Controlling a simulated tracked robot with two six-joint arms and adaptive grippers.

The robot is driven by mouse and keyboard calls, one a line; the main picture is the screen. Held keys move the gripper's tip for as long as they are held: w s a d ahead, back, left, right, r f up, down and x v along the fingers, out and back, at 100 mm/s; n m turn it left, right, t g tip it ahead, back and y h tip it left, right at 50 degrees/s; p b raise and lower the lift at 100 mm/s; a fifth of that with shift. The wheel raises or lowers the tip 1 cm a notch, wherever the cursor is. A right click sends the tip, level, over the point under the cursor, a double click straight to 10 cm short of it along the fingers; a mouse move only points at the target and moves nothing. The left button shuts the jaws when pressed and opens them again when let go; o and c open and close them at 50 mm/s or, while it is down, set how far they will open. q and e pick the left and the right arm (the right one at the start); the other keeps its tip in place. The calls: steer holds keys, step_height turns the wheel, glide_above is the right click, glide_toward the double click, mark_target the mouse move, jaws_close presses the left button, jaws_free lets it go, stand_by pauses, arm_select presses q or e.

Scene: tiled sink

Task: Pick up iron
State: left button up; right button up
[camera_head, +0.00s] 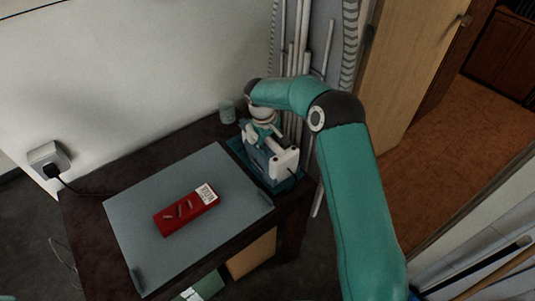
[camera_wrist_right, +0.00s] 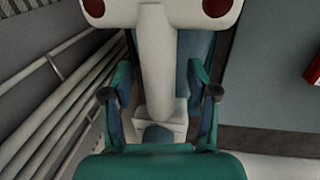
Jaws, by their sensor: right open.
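The iron (camera_head: 285,163) appears to be the white and blue-teal appliance at the right end of the dark table, though its outline is partly hidden under my right gripper. My left gripper is not in view.
A grey mat (camera_head: 135,215) covers much of the table, with a red box (camera_head: 180,213) on it. A glass (camera_head: 227,113) stands by the wall behind the gripper. Vertical pipes (camera_head: 298,45) rise close behind the iron. A plug and cable (camera_head: 50,165) are at the left.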

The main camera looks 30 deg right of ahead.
jaws_close()
steer(key=shift+w+r, duration=0.15)
stand_by(0.4)
steer(key=shift+r, duration=0.55)
step_height(320, 180, up, 19)
steer(key=shift+f, duration=0.1)
